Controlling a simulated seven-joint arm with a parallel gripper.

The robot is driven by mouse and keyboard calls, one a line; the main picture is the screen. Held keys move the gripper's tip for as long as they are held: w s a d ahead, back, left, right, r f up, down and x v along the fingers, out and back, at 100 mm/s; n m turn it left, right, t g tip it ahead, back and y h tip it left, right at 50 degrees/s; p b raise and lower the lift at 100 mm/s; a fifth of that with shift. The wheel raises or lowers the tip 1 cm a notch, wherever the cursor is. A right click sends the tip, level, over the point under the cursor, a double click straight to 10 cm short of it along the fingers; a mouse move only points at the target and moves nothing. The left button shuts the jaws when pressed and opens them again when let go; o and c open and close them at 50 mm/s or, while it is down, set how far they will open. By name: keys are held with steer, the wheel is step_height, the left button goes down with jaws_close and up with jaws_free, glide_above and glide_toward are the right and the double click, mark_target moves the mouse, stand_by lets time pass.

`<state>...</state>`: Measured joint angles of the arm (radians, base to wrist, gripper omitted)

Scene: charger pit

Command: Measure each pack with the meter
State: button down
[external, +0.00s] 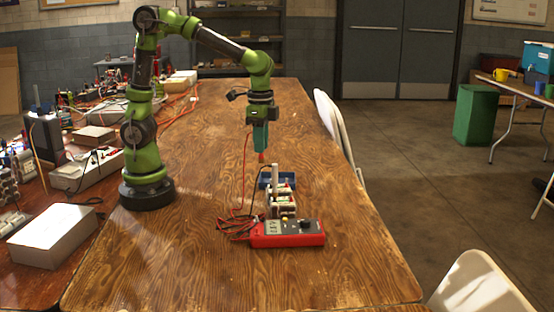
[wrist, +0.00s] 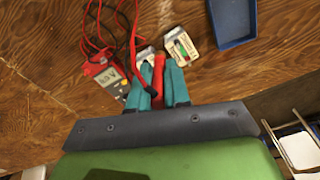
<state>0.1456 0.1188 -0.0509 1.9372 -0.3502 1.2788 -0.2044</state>
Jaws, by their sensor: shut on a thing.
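My gripper (external: 261,150) points down above the packs, its teal fingers shut on a red probe (wrist: 158,68). The red tip shows just below the fingers in the external view, apart from the packs. The red meter (external: 288,234) lies at the front, with red and black leads beside it; its display (wrist: 107,76) is lit but hard to read. Two pale packs stand close together behind the meter. In the wrist view, one pack (wrist: 180,46) shows a green and red face; the other (wrist: 145,55) is partly hidden by the fingers.
A blue tray (wrist: 233,22) lies behind the packs. A pale upright post (external: 275,174) stands by them, with a black lead near it. A white box (external: 50,236) and cluttered equipment fill the left table. The wooden tabletop (external: 210,270) is clear in front.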

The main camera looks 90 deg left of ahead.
steer(key=w+d, duration=0.6)
steer(key=w, duration=0.2)
steer(key=shift+m, duration=0.3)
steer(key=shift+s+a+f, duration=0.1)
steer(key=shift+f, duration=1.3)
steer(key=shift+s+a+f, duration=0.1)
steer(key=shift+f, duration=1.3)
steer(key=shift+f, duration=0.9)
steer(key=c, duration=1)
jaws_free()
steer(key=shift+o, duration=0.4)
steer(key=shift+o, duration=1.2)
steer(key=shift+r, duration=0.1)
